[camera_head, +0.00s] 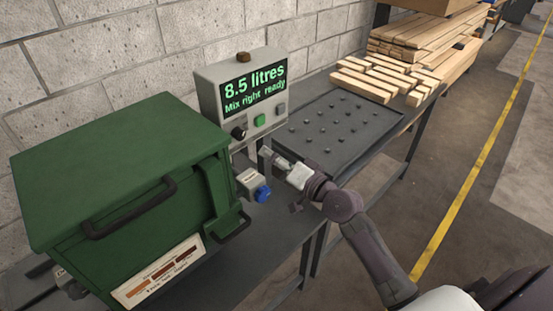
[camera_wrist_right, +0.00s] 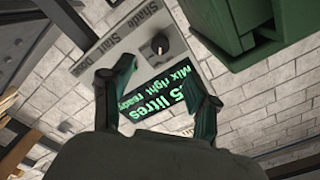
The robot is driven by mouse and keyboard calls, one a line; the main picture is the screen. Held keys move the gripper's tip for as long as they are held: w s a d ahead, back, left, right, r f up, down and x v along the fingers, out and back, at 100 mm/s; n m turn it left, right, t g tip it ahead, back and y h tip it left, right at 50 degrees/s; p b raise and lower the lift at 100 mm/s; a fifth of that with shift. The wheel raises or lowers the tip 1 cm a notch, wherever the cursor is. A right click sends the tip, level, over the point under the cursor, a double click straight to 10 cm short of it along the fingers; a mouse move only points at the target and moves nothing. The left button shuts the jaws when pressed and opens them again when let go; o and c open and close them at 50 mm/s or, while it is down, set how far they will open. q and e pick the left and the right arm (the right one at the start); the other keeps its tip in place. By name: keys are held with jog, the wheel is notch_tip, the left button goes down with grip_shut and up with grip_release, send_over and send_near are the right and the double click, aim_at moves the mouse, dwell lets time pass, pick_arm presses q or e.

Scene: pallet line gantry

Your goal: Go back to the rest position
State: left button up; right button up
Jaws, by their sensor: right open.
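My right gripper (camera_head: 272,160) is in front of the grey control box (camera_head: 207,85), just below its buttons, with the arm reaching in from the lower right. In the right wrist view the gripper (camera_wrist_right: 160,72) has its two fingers spread apart with nothing between them. Behind them is the box's display, which reads "8.5 litres" and "Mix right ready" in green in the head view (camera_head: 254,87). I cannot tell whether the fingers touch the box. My left gripper is not in view.
A green lidded machine (camera_head: 120,150) with dark handles stands at left. A blue knob (camera_head: 263,193) is close below my right gripper. A dark studded tray (camera_head: 335,125) and stacked timber (camera_head: 385,75) lie along the bench. The floor at right, by the yellow line (camera_head: 470,190), is clear.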

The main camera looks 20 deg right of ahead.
jog(key=shift+s+d, duration=0.15)
jog(key=shift+s, duration=0.3)
jog(key=s+d+f+g+h, duration=0.1)
jog(key=s+f+g+h, duration=0.1)
jog(key=f, duration=1)
jog(key=s+d+f+g+h, duration=0.1)
jog(key=s+f+g+h, duration=0.15)
jog(key=f, duration=1.05)
jog(key=s+f+n+g, duration=0.1)
jog(key=s+f+g, duration=0.1)
jog(key=s+f, duration=0.45)
jog(key=s+f+n+g, duration=0.1)
jog(key=s+f+g, duration=0.15)
jog(key=f, duration=0.65)
jog(key=s+a+f+n+g, duration=0.1)
jog(key=s+f+n+g, duration=0.1)
jog(key=s+f, duration=0.4)
jog(key=s+a+f+n+g+h, duration=0.1)
jog(key=s+f, duration=0.5)
jog(key=s, duration=1.1)
jog(key=s+f+n+g, duration=0.3)
jog(key=s+f, duration=0.3)
jog(key=s, duration=0.6)
jog(key=shift+a+f+n+g+h, duration=0.35)
jog(key=shift+a+f+n+g, duration=0.05)
jog(key=shift+g, duration=0.1)
